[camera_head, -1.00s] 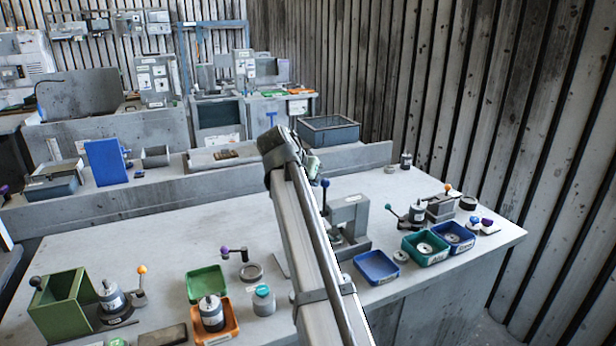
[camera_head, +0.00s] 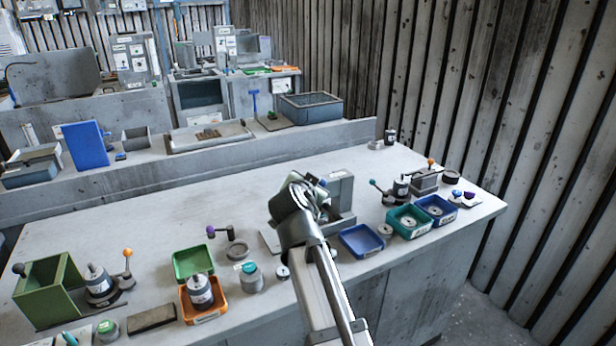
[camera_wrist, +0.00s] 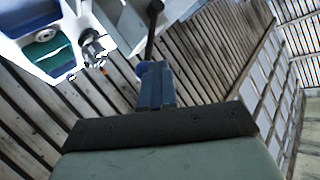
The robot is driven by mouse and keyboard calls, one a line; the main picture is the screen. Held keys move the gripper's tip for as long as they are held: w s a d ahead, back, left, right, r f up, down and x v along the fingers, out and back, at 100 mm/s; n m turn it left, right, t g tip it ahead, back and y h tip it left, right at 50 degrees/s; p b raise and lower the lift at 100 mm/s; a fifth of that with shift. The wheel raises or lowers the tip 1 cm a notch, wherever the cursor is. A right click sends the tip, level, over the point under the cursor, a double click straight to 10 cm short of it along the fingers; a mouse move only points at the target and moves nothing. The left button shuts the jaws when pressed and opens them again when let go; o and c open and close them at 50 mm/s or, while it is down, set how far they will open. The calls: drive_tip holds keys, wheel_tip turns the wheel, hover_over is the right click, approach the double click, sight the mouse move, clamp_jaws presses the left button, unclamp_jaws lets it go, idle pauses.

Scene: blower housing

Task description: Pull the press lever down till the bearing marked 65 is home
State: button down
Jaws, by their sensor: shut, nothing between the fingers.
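The grey press (camera_head: 342,190) stands on the bench right of centre in the head view, partly hidden behind my wrist. In the head view my gripper (camera_head: 316,183) is beside the press. The bearing marked 65 cannot be made out; the press's working spot is hidden by my arm.
A blue tray (camera_head: 343,236), a teal tray (camera_head: 391,226) and another blue tray (camera_head: 452,217) line the front right of the bench. A small lever fixture (camera_head: 378,187) stands behind them. Green and orange trays (camera_head: 184,312) sit at left. The back middle of the bench is clear.

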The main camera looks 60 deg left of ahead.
drive_tip(key=shift+d+f, duration=0.45)
drive_tip(key=shift+f, duration=0.2)
drive_tip(key=shift+a+f, duration=0.1)
idle(0.3)
drive_tip(key=shift+s+a, duration=1.65)
drive_tip(key=shift+s, duration=0.05)
drive_tip(key=v, duration=1)
drive_tip(key=shift+d+r, duration=0.2)
drive_tip(key=shift+r, duration=0.3)
drive_tip(key=shift+w, duration=0.1)
